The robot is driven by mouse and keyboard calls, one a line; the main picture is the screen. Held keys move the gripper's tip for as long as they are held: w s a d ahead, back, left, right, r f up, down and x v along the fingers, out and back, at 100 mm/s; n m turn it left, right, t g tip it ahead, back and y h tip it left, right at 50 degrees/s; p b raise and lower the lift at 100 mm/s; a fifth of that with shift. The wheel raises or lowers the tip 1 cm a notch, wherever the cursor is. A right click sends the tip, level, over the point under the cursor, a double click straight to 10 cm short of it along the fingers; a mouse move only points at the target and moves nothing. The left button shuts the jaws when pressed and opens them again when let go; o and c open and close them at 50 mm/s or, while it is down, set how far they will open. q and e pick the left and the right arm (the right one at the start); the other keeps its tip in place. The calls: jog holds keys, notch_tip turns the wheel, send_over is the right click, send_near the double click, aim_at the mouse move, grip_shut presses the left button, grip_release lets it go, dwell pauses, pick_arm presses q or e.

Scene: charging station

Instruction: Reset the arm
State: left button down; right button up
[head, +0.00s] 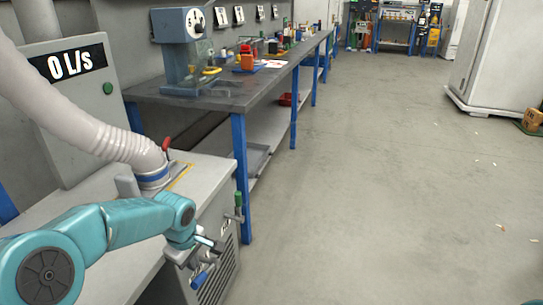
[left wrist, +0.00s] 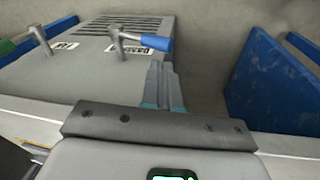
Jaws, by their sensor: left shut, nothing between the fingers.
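My left arm (head: 115,225) is teal and comes in from the lower left, bent over the grey charging cabinet. My left gripper (head: 214,244) is at the cabinet's front right side, near the lever with the blue handle (head: 203,277). In the left wrist view the two fingers of the gripper (left wrist: 163,85) lie together with nothing between them. The blue handle (left wrist: 157,42) shows just beyond the fingertips there, and I cannot tell whether they touch it. A green-handled lever (head: 238,202) stands farther along the cabinet. My right gripper is not in view.
A corrugated hose (head: 90,115) joins the cabinet top (head: 140,262) beside a red-handled valve (head: 166,145). A blue-legged workbench (head: 250,90) with tools stands beyond. The grey floor (head: 390,190) to the right is mostly clear. A white cabinet (head: 505,60) stands at the far right.

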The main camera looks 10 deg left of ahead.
pick_arm(q)
jog(key=shift+g, duration=0.9)
jog(key=s+f, duration=0.1)
jog(key=f, duration=0.1)
jog(key=s+d+f, duration=0.1)
jog(key=f, duration=0.1)
jog(key=s+f, duration=0.1)
jog(key=f, duration=0.1)
jog(key=shift+d+f, duration=0.1)
jog(key=shift+d, duration=0.2)
jog(key=s+d+f+m+g+h, duration=0.1)
jog(key=s+d+f+m+h, duration=0.3)
jog(key=s+d+f, duration=0.6)
jog(key=s+d+f+m+h, duration=0.1)
jog(key=s+d+f+m, duration=0.55)
jog(key=s, duration=0.65)
notch_tip(320, 180, up, 29)
jog(key=w+m+t+p, duration=0.1)
jog(key=w+m+p, duration=0.1)
jog(key=p, duration=2.8)
jog(key=shift+w, duration=0.2)
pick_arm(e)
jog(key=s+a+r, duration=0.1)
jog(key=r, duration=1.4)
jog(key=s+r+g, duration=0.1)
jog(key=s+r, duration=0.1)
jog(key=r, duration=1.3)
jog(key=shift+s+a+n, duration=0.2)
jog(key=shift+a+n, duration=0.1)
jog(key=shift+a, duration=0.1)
